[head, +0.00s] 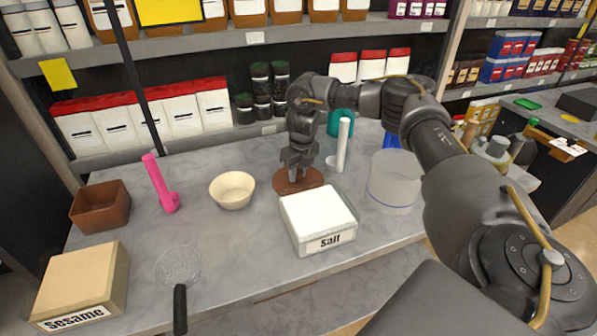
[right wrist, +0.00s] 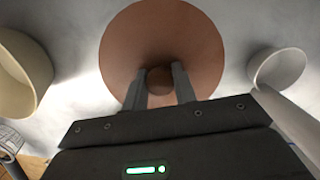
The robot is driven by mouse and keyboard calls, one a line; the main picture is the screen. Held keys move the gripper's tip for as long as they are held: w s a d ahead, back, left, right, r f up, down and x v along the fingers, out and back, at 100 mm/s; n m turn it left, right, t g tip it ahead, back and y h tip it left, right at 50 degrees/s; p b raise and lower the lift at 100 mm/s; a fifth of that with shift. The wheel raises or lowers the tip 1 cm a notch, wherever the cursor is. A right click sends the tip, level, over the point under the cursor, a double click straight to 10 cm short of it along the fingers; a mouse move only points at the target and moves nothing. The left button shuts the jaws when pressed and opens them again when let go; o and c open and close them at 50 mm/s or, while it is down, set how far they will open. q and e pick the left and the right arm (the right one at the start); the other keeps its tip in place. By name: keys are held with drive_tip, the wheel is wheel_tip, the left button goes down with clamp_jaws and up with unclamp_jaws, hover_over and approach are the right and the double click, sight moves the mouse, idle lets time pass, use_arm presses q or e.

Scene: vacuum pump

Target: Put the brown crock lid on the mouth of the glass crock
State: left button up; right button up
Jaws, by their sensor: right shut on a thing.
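The brown crock lid (head: 297,181) is a flat round disc on the grey counter, behind the Salt box. In the right wrist view the lid (right wrist: 190,40) fills the top middle, with a small round knob at its centre. My right gripper (head: 296,170) reaches down from above and is shut on the lid's knob; its fingers (right wrist: 160,82) stand on either side of the knob. The glass crock (head: 393,183) is a clear cylinder to the right on the counter, its mouth facing up and uncovered. My left gripper is not in view.
The white-topped Salt box (head: 318,215) stands just in front of the lid. A white upright holder (head: 343,146) stands between lid and crock. A cream bowl (head: 232,189), pink object (head: 160,184), brown box (head: 99,206), strainer (head: 178,268) and Sesame box (head: 80,284) are to the left.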

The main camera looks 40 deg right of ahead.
sight(301, 174)
drive_tip(key=o, duration=1)
drive_tip(key=shift+f, duration=0.2)
drive_tip(key=shift+r, duration=0.1)
drive_tip(key=r, duration=0.4)
drive_tip(key=s+r, duration=0.1)
drive_tip(key=r, duration=0.7)
drive_tip(key=shift+s+r, duration=0.1)
drive_tip(key=shift+s, duration=0.15)
